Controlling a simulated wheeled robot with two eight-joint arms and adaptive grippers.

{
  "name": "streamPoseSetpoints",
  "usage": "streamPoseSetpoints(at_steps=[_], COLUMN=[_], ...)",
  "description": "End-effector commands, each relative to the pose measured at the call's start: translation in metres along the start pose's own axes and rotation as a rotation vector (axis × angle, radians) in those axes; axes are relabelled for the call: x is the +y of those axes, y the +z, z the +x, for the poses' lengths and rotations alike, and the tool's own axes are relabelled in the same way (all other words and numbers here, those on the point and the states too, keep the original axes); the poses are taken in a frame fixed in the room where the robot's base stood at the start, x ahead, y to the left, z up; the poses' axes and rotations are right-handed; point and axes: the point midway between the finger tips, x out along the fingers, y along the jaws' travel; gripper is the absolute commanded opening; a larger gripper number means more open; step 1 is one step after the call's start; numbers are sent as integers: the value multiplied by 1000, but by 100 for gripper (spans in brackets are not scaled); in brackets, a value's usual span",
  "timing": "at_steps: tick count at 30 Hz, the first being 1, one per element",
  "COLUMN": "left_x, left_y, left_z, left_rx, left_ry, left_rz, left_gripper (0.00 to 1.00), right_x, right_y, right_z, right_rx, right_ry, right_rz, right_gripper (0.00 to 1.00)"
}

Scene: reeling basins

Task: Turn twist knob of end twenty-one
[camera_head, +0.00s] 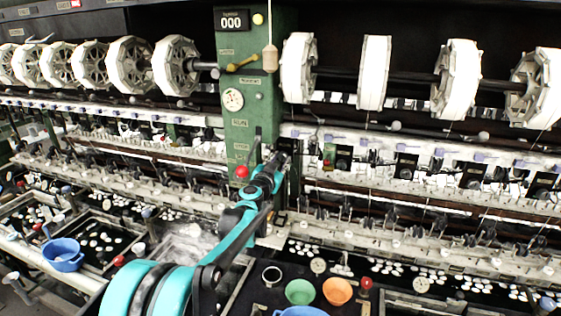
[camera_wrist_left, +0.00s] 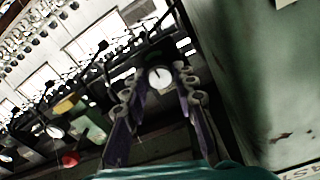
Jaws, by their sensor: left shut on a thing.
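My left arm reaches up to the machine, with my left gripper (camera_head: 283,152) just right of the green post (camera_head: 252,60). In the left wrist view, the fingers of my left gripper (camera_wrist_left: 157,82) are shut around a round white-faced twist knob (camera_wrist_left: 160,76) with a dark mark on its face. In the head view this knob is hidden by the gripper and wrist. No end number is legible near it. My right gripper is in neither view.
A green panel wall (camera_wrist_left: 255,80) stands close beside the gripper. Another white dial (camera_wrist_left: 54,127), a yellow block (camera_wrist_left: 65,105) and a red ball (camera_wrist_left: 70,159) lie to the left.

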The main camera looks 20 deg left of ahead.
Motion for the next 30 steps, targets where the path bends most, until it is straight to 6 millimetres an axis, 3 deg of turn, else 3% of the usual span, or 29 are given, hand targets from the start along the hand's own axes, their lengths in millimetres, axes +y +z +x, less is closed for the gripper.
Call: streamPoseSetpoints(at_steps=[13,14,25,30], left_x=[1,1,0,0], left_y=[1,1,0,0], left_z=[0,0,-4,-29], left_rx=[0,0,0,0], left_ry=[2,2,0,0], left_rz=[9,9,7,7], left_gripper=[0,35,36,36], right_x=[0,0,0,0], right_y=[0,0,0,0], right_z=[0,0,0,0], right_rx=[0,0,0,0], right_ry=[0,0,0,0], right_rz=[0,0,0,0], right_gripper=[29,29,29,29])
